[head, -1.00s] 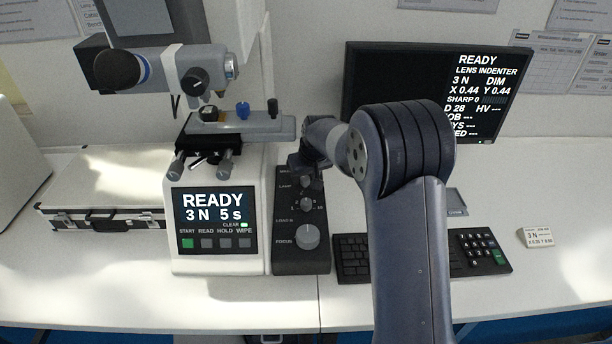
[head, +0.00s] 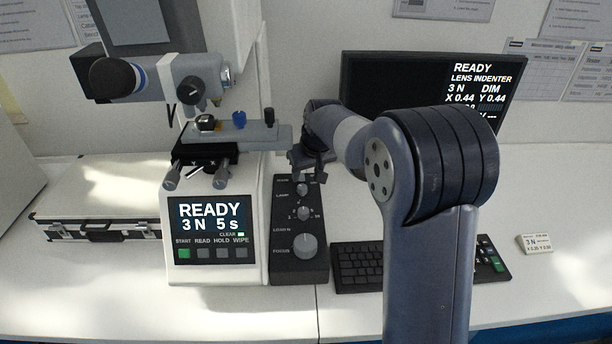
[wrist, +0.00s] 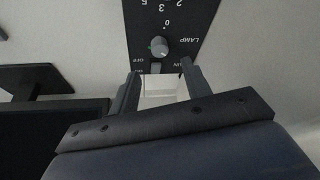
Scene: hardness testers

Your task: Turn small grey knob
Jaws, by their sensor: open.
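A small grey round knob (wrist: 158,46) sits on the dark control panel beside the LAMP label, just beyond my fingertips in the wrist view. In the head view, the small knob by LAMP (head: 302,190) is near the panel's far end, and a second small knob (head: 305,213) is nearer. My gripper (wrist: 160,68) is open and empty, its two fingers apart over a pale switch marked ON and OFF (wrist: 155,68). In the head view my gripper (head: 299,168) is above the panel's far end, partly hidden by my arm.
A larger FOCUS knob (head: 306,246) is at the panel's near end. The tester (head: 212,268) stands left of the panel. A keyboard (head: 357,268) and monitor (head: 390,85) are to the right, partly behind my arm. A silver case (head: 100,205) lies at left.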

